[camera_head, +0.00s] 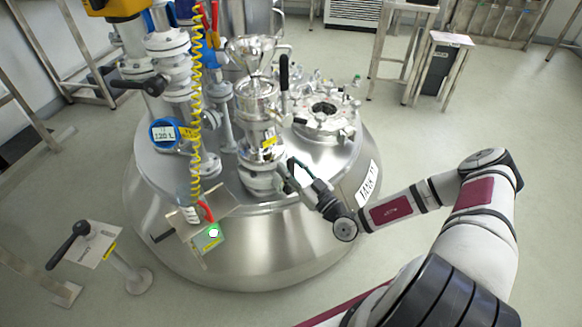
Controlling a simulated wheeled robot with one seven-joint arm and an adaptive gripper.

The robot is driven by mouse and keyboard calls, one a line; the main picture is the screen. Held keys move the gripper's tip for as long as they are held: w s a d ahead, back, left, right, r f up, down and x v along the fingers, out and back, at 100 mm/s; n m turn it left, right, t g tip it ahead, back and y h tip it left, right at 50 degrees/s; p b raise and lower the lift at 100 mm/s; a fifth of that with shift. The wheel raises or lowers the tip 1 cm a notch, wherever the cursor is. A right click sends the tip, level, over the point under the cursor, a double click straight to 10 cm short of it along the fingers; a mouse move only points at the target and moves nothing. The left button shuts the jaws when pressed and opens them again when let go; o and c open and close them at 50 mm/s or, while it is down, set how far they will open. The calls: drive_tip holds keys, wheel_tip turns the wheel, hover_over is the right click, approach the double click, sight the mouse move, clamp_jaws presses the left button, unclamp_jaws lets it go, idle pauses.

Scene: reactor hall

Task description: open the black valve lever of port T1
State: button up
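A black lever (284,72) stands upright on the right side of a steel port (259,110) with a funnel on top. A yellow label (268,143) is on this port, but its text is too small to read, so I cannot confirm that it is T1. My gripper (284,172) is at the port's lower right, beside its bottom flange and well below the lever. Its fingers look spread, with a gap between them and nothing held. I cannot tell whether a fingertip touches the flange.
The port stands on a domed steel tank (300,235). A round manway (322,115) is to its right. Another black lever (145,84) is on the pipework at left, and one more (68,242) is on a floor stand. A yellow coiled hose (196,100) hangs at left.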

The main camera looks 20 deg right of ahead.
drive_tip(key=shift+s, duration=0.1)
drive_tip(key=v, duration=1.1)
drive_tip(key=shift+s+f, duration=0.2)
drive_tip(key=shift+s, duration=0.15)
drive_tip(key=shift+r, duration=0.1)
